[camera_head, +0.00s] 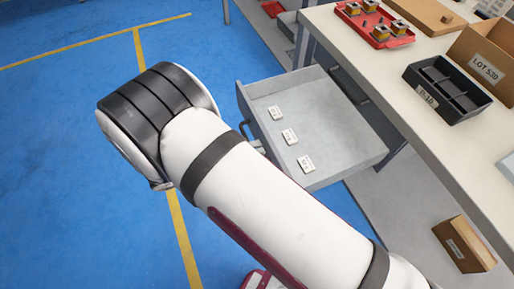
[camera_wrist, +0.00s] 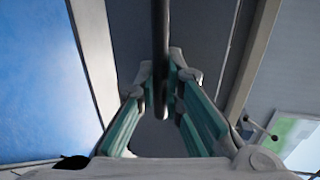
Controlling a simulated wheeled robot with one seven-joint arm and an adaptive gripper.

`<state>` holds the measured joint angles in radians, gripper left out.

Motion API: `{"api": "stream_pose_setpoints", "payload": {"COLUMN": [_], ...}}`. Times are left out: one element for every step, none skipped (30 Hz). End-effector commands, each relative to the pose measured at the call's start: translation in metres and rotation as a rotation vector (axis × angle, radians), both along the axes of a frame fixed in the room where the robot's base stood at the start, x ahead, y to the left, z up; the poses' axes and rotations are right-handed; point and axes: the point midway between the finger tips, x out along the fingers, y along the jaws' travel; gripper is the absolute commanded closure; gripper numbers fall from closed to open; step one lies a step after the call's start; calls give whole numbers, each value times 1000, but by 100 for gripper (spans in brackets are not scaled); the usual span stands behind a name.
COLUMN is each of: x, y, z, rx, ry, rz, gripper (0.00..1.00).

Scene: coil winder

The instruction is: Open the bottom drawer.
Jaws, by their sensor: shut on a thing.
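A grey drawer (camera_head: 345,150) stands pulled far out from under the bench in the head view. It holds three small pale labelled pieces (camera_head: 290,136). Its dark handle (camera_head: 244,130) shows in part at its front, beside my arm. The head view does not clearly show which level this drawer is. In the wrist view, my gripper (camera_wrist: 164,75) has its teal fingers on both sides of a dark handle bar (camera_wrist: 160,45) and is shut on it. My arm hides the gripper in the head view.
The bench top (camera_head: 400,75) carries a red tray (camera_head: 378,42) with several parts, a black divided bin (camera_head: 447,90) and a cardboard box (camera_head: 486,62). A smaller box (camera_head: 463,245) sits low at the right. Blue floor (camera_head: 60,110) is clear at the left.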

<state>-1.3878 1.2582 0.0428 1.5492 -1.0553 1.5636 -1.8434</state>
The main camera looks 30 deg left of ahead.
Motion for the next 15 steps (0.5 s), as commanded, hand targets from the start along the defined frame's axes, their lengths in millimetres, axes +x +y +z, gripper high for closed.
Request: {"api": "stream_pose_setpoints", "payload": {"x": [0, 0, 0, 0, 0, 0, 0, 0, 0, 0, 0, 0, 0, 0, 0], "y": [1, 1, 1, 1, 1, 1, 1, 1, 1, 1, 0, 0, 0, 0, 0], "z": [-1, -1, -1, -1, -1, -1, -1, -1, -1, -1, -1, -1, -1, -1, 0], "rx": [2, 2, 2, 2, 2, 2, 2, 2, 2, 2, 2, 2, 2, 1, 1], "ry": [2, 2, 2, 2, 2, 2, 2, 2, 2, 1, 1, 1, 1, 1, 1], "rz": [2, 2, 2, 2, 2, 2, 2, 2, 2, 2, 2, 2, 2, 1, 1], "gripper": [100, 100, 100, 100, 100, 100, 89, 82, 82, 82, 82, 82, 82, 82, 82]}}
